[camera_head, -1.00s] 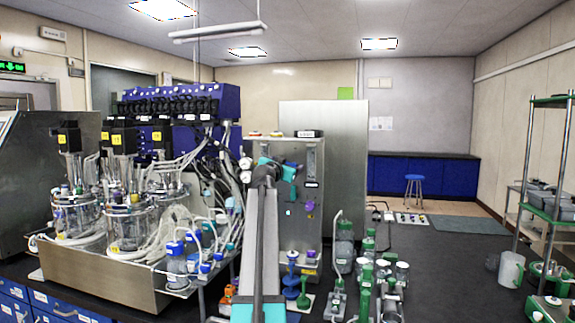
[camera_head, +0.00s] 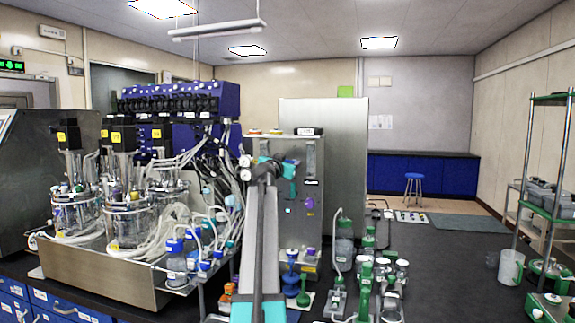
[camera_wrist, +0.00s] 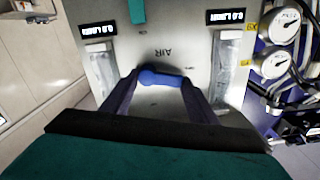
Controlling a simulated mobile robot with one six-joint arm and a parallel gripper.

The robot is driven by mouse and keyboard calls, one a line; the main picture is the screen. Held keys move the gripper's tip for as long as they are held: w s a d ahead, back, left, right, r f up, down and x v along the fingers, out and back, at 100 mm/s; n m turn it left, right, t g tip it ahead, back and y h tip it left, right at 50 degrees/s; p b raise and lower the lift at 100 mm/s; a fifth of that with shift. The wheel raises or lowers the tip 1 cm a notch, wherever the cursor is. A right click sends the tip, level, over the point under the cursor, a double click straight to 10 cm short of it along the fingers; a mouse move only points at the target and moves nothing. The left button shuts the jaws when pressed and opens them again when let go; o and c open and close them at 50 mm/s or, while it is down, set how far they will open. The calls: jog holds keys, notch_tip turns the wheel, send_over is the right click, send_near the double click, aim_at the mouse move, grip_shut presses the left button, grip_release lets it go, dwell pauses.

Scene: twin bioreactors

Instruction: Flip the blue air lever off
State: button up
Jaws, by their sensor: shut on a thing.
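The blue air lever (camera_wrist: 162,78) is a short bar with a rounded end, set on a metal panel (camera_wrist: 165,25) beside the printed word AIR. In the wrist view it lies across the space between the fingers of my gripper (camera_wrist: 159,82), which is shut on it. In the head view my gripper (camera_head: 268,168) is at the left part of the upright metal panel (camera_head: 312,235), end-on behind my arm. My arm and gripper hide the blue lever there.
Two flow tubes with digital displays (camera_wrist: 228,17) flank the lever. Pressure gauges (camera_wrist: 277,27) are to the right in the wrist view. A green lever (camera_wrist: 137,10) shows above. Glass vessels and tubing (camera_head: 130,215) crowd the left; bottles (camera_head: 365,280) stand at the right.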

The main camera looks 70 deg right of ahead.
jog(key=shift+w+f+n+b, duration=0.15)
jog(key=shift+n+b, duration=0.1)
jog(key=shift+n, duration=0.5)
jog(key=shift+s+f+n+b, duration=0.1)
jog(key=shift+n+b, duration=0.15)
jog(key=shift+n, duration=0.5)
jog(key=o, duration=1)
jog(key=shift+a, duration=0.1)
jog(key=shift+s+a+b, duration=0.2)
jog(key=shift+a+b, duration=0.3)
jog(key=shift+a, duration=2.95)
jog(key=shift+s+a+b, duration=0.15)
jog(key=shift+a+b, duration=0.3)
jog(key=shift+a, duration=2.95)
